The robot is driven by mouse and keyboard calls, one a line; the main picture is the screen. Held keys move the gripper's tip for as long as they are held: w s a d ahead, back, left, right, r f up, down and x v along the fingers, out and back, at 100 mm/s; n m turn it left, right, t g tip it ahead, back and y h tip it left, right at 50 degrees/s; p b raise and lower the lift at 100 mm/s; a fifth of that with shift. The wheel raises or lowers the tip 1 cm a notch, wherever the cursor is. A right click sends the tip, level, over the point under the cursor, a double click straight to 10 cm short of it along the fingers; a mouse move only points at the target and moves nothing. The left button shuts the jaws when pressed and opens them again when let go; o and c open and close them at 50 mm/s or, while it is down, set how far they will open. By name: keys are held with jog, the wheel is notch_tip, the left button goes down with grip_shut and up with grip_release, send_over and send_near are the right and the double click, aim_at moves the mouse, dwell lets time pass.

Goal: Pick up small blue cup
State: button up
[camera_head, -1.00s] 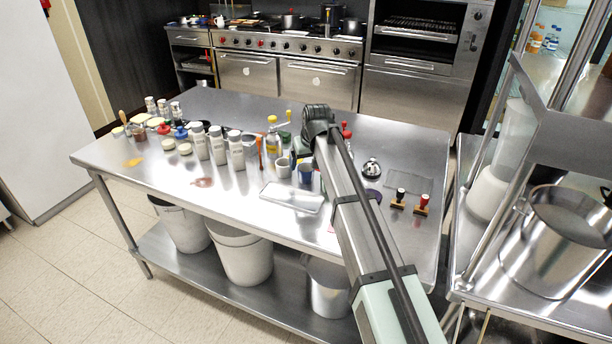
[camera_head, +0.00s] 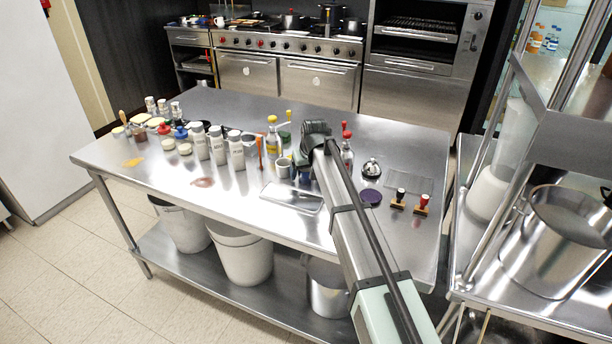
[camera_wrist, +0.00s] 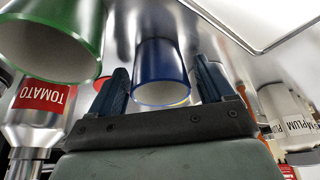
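The small blue cup (camera_wrist: 160,62) shows in the wrist view, in the upper middle, with its open rim toward the camera. My gripper (camera_wrist: 160,68) is open, with one finger on each side of the cup in that view. I cannot tell whether the fingers touch it. In the head view, a bit of the blue cup (camera_head: 304,174) shows on the steel table beside my arm, which hides most of it. My fingers are hidden there behind my wrist.
A green-rimmed cylinder (camera_wrist: 62,38) and a TOMATO-labelled bottle (camera_wrist: 42,98) are close at left in the wrist view. A grey mug (camera_head: 283,168) stands left of the blue cup. A tray (camera_head: 291,197) lies in front. PLUM-labelled containers (camera_wrist: 284,110) are at right.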

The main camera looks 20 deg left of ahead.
jog(key=c, duration=0.9)
jog(key=shift+r, duration=0.1)
